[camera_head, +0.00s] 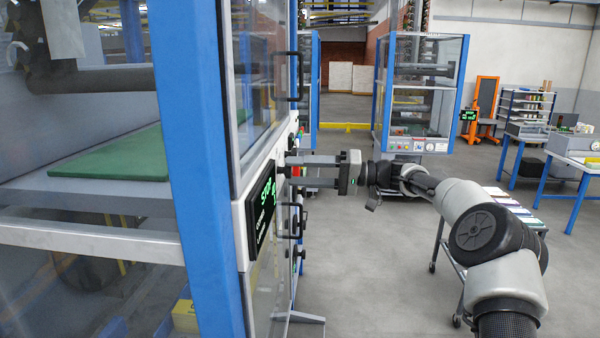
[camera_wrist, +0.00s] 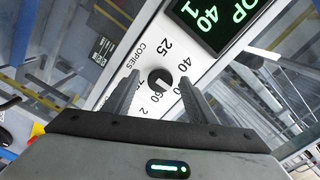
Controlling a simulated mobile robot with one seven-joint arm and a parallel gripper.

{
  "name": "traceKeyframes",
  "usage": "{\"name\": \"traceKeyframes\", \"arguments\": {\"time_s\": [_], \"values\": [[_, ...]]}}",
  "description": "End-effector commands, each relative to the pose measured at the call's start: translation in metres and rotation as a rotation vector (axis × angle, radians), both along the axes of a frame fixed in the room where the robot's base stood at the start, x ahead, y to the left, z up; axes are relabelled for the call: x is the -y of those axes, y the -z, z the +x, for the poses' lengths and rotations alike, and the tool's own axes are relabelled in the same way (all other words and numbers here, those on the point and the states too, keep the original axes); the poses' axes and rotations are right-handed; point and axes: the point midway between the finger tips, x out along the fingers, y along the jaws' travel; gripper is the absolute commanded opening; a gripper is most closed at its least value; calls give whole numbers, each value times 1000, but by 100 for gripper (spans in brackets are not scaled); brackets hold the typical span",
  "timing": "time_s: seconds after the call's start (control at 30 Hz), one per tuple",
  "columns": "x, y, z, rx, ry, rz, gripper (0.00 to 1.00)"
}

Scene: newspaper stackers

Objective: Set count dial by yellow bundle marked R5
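The count dial (camera_wrist: 158,80) is a black knob on a white panel, labelled COPIES and ringed by numbers, of which 25, 40 and 60 can be read. My gripper (camera_wrist: 160,88) is open, its two fingers pointing at the panel on either side of the dial; I cannot tell whether they touch it. Where the dial points is too small to tell. In the head view my gripper (camera_head: 287,171) reaches left to the machine's panel edge, and the dial is hidden. A yellow block (camera_head: 185,316) sits low inside the machine at the left; no R5 mark is readable.
A black display with green text (camera_wrist: 208,20) sits beside the dial; it also shows in the head view (camera_head: 263,211). Door handles (camera_head: 298,221) stick out near my gripper. A wheeled cart (camera_head: 510,211) stands behind my arm. The middle floor is clear.

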Motion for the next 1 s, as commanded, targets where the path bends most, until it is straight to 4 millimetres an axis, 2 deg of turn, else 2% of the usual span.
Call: {"name": "traceKeyframes", "arguments": {"time_s": [0.23,0.37,0.47,0.8,1.0], "values": [[0,-1,0,1,0,0,51],[9,0,0,2,2,1,51],[24,1,0,1,4,1,51],[107,1,-2,2,5,2,51],[148,0,-4,1,3,1,51]]}}
